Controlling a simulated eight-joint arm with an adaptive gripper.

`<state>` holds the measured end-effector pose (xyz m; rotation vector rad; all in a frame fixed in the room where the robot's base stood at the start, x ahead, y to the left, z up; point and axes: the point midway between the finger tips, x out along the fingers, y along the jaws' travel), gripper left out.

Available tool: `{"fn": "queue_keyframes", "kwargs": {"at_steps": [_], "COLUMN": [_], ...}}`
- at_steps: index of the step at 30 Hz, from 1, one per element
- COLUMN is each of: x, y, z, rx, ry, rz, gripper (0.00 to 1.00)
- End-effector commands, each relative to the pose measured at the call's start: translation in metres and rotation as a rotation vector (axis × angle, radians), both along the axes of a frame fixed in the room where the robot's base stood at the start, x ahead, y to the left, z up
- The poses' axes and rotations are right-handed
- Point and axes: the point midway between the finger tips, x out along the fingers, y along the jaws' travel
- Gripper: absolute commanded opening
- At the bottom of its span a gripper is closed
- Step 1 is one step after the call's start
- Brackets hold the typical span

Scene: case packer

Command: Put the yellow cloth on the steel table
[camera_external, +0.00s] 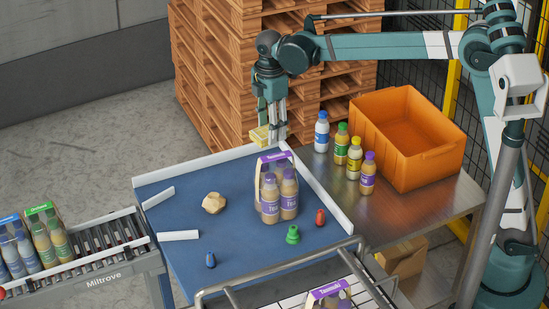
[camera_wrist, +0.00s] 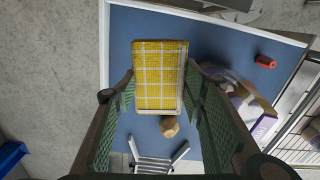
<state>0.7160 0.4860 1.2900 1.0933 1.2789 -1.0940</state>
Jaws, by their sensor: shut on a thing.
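The yellow cloth (camera_external: 259,135) is folded and checked with white lines. In the wrist view the cloth (camera_wrist: 160,62) sits between the two green finger pads. My gripper (camera_external: 271,138) is shut on it and holds it in the air near the back edge of the blue surface, in front of the pallets. In the wrist view my gripper (camera_wrist: 160,85) has a finger at each side of the cloth. The steel table (camera_external: 415,214) is to the right of the blue surface, and its front part is bare.
The blue surface (camera_external: 190,190) holds a crumpled brown lump (camera_external: 214,203), a purple bottle pack (camera_external: 279,195) and small coloured pieces. On the steel table stand several bottles (camera_external: 341,145) and an orange crate (camera_external: 440,155). Pallets (camera_external: 215,75) rise behind. Low white rails edge the blue surface.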

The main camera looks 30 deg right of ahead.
Motion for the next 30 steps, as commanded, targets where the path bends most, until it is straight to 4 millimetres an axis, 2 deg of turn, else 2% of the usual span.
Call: {"fn": "queue_keyframes", "kwargs": {"at_steps": [12, 30], "x": [-0.019, -0.058], "y": [-0.069, -0.160], "z": [0.003, 0.001], "rx": [0.000, 0.000], "ry": [0.000, 0.000], "rz": [0.401, 0.982], "gripper": [0.29, 0.29]}}
